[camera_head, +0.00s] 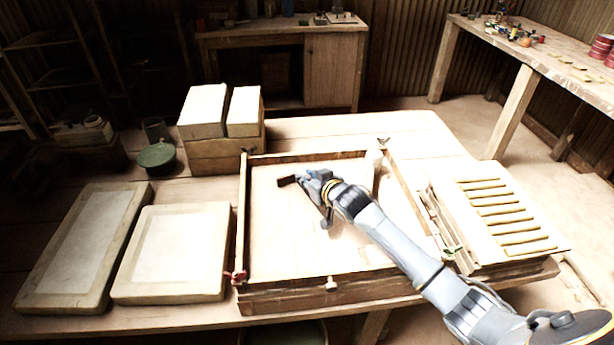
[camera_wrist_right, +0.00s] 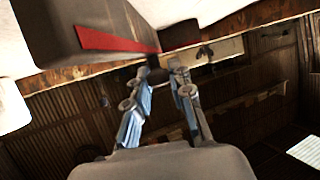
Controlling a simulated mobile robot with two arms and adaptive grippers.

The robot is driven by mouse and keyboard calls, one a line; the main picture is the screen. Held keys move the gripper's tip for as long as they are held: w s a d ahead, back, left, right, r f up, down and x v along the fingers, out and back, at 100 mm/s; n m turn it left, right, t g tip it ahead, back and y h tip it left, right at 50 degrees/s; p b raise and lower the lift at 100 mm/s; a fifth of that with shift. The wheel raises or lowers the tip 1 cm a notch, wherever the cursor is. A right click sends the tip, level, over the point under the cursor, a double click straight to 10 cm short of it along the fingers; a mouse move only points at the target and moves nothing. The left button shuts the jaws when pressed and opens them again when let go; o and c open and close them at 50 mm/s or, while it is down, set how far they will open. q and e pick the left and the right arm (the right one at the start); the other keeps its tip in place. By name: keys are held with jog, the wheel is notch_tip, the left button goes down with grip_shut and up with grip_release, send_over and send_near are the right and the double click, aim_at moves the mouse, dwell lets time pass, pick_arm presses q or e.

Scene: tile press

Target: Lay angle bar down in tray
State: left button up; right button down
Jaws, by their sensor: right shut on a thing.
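My right gripper (camera_head: 318,184) is over the pale bed of the wood-rimmed tray (camera_head: 242,215). It is shut on the angle bar (camera_head: 288,181), a small dark reddish-brown piece sticking out left of the fingertips. The bar's full shape and its height over the bed are hard to tell. In the right wrist view the fingers (camera_wrist_right: 164,78) close around a dark part. A grey block-like shape with a red strip (camera_wrist_right: 112,40) fills the upper left there; I cannot tell if it is the bar. My left gripper is not in view.
Two pale slabs (camera_head: 172,255) lie left of the tray. Stacked blocks (camera_head: 226,147) and a green round lid (camera_head: 157,156) stand behind. A rack of yellowish strips (camera_head: 497,215) is at the right. Much of the tray bed is bare.

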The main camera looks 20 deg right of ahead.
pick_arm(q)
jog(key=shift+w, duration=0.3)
pick_arm(e)
jog(key=shift+r, duration=0.1)
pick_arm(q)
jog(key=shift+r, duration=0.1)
pick_arm(e)
jog(key=shift+s+f, duration=0.1)
jog(key=shift+f, duration=0.15)
jog(key=c, duration=1.1)
grip_release()
jog(key=shift+f, duration=0.15)
jog(key=v, duration=1.2)
